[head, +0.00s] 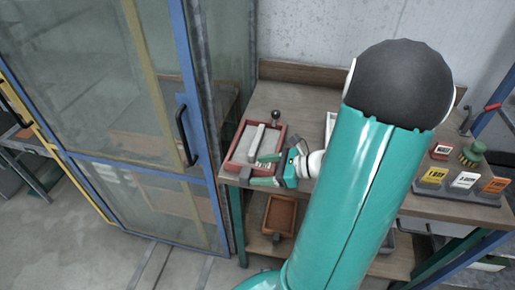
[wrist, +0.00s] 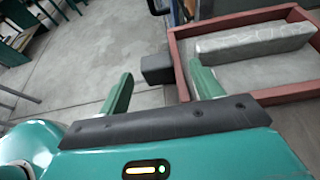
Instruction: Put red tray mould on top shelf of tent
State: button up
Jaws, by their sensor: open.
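The red tray mould (head: 229,164) lies on the left end of the wooden workbench, with pale grey fill and a light bar inside. It also shows at the upper right in the wrist view (wrist: 178,60). A dark block handle (wrist: 157,70) sticks out from its near side; a dark knob (head: 276,115) is on its far side. My gripper (head: 255,170) is open at the mould's near right corner. In the wrist view its green fingers (wrist: 160,76) stand on either side of the handle, not closed on it. The tent (head: 185,75) is left of the bench, with its glazed door shut; shelves inside show dimly.
The tent's black door handle (head: 184,136) faces the bench. A brown tray (head: 280,214) sits on the bench's lower shelf. Labelled blocks (head: 463,181) and a green brush (head: 473,153) are at the right. Bare floor (head: 60,240) lies before the tent.

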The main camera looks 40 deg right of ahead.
aim_at(249, 171)
jog(key=x, duration=0.5)
jog(key=shift+w+a, duration=0.15)
jog(key=shift+w, duration=0.05)
